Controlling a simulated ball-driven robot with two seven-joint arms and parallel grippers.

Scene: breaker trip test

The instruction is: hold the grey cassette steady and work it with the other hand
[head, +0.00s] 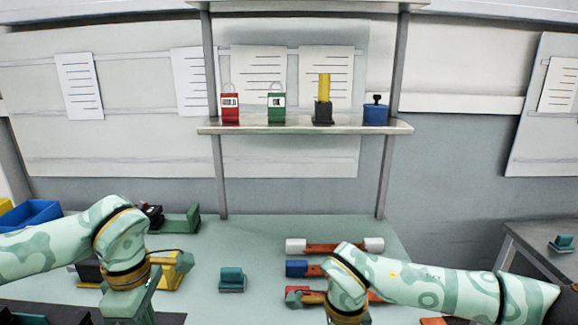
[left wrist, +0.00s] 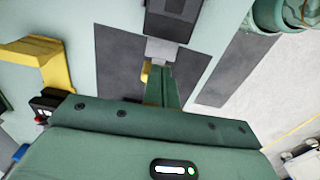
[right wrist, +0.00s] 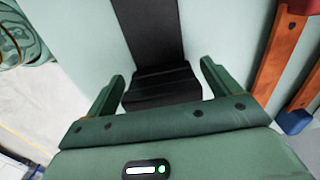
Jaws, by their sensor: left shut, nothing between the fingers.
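A dark grey block with a paler grey tab, which looks like the cassette (left wrist: 177,18), lies at the top of the left wrist view over a dark mat (left wrist: 112,65). My left gripper (left wrist: 165,72) is shut and empty, its fingertips close to the tab; I cannot tell whether they touch it. A small yellow piece (left wrist: 145,72) shows beside the fingers. In the right wrist view my right gripper (right wrist: 165,80) is open, with a black stepped block (right wrist: 160,86) at the end of a black strip (right wrist: 148,28) between and beyond its fingers. Both gripper tips are out of the head view.
A teal block (head: 232,280) stands mid-table between my arms. Red-orange bars with white (head: 335,246) and blue ends (head: 296,268) lie near my right arm. A yellow bracket (left wrist: 42,62) and a green holder (head: 193,218) are at left. A shelf (head: 300,127) stands behind.

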